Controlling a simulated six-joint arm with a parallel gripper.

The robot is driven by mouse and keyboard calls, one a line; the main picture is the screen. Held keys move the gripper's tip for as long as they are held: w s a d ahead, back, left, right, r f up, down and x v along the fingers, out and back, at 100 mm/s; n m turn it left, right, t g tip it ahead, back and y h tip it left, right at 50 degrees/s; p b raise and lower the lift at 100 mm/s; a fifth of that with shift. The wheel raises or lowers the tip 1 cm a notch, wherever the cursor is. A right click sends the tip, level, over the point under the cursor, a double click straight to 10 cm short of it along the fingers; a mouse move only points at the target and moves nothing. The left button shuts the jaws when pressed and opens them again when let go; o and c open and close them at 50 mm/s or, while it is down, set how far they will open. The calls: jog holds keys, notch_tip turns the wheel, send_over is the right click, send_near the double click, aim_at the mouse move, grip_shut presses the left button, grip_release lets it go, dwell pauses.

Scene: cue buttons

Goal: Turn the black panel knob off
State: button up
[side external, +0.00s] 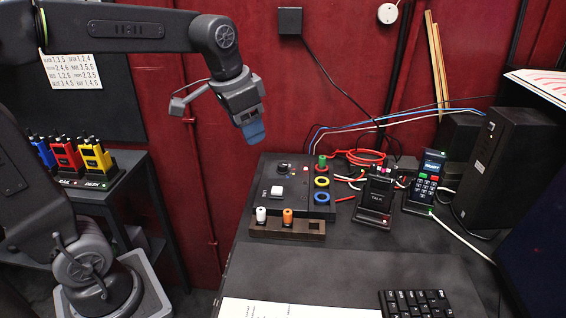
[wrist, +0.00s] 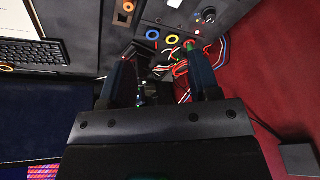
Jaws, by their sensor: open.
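The control panel (side external: 262,205) lies on the dark desk. Its black knob (side external: 284,169) is at the far edge, beside a small red light (side external: 306,170). In the wrist view the knob (wrist: 208,14) is near the top edge, right of centre; its exact setting is too small to read. My gripper (side external: 252,132) is in the air above and left of the panel, apart from it, with blue fingers pointing down. In the wrist view the fingers of my gripper (wrist: 164,75) are spread with nothing held between them.
A white button (side external: 276,191) and coloured rings (side external: 321,182) are on the panel. A wooden rack (side external: 268,229) with white and orange pegs sits in front. A black handset (side external: 375,195), keypad device (side external: 428,180) and red cables (side external: 362,157) are to the right.

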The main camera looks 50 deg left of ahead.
jog(key=w+a+f+m+g, duration=0.2)
jog(key=w+a, duration=0.3)
jog(key=w, duration=0.5)
jog(key=m+g, duration=0.1)
send_near(283, 164)
notch_tip(283, 164, down, 9)
jog(key=shift+w+a+f, duration=0.1)
jog(key=shift+a, duration=0.05)
jog(key=c, duration=0.9)
jog(key=shift+c, duration=0.2)
